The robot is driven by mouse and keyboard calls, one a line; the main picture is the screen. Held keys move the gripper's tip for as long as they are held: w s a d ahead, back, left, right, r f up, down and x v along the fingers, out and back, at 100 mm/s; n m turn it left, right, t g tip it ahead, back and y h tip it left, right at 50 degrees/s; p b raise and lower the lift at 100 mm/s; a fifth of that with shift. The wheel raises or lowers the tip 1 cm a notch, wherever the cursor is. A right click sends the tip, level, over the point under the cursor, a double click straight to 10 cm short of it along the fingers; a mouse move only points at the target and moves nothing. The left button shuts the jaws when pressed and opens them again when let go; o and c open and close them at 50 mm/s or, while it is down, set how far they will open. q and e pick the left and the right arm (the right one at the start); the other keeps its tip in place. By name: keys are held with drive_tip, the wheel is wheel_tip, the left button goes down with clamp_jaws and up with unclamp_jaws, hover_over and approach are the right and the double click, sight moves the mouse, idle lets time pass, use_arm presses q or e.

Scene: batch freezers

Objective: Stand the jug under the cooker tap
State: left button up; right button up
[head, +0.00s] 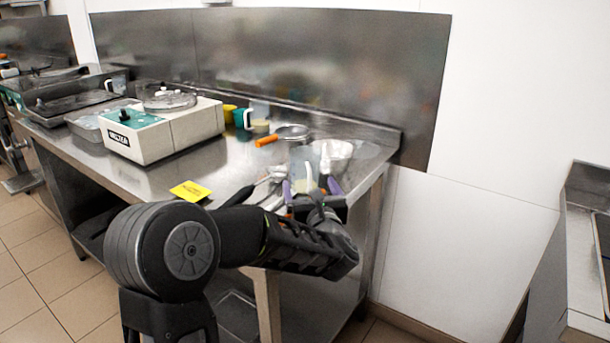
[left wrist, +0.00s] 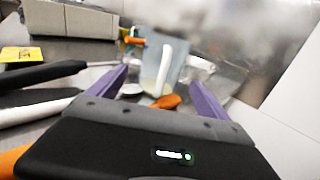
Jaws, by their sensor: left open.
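A clear jug (head: 302,167) stands upright near the right end of the steel worktop. In the left wrist view the jug (left wrist: 176,66) shows a pale upright handle facing my gripper. My left gripper (head: 310,187) is open, with its purple fingers near the jug. In the left wrist view the open fingers (left wrist: 158,78) point toward the jug, one to each side of its outline; I cannot tell whether they touch it. A cooker tap cannot be made out. My right gripper is out of view.
Utensils lie beside the jug. A steel unit (head: 590,240) stands far right.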

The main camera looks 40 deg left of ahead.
sight(306, 177)
use_arm(q)
drive_tip(key=shift+p+x, duration=0.4)
drive_tip(key=shift+x, duration=2.2)
drive_tip(key=shift+c, duration=0.4)
drive_tip(key=c, duration=1.6)
drive_tip(key=shift+o, duration=0.2)
wheel_tip(306, 177, up, 10)
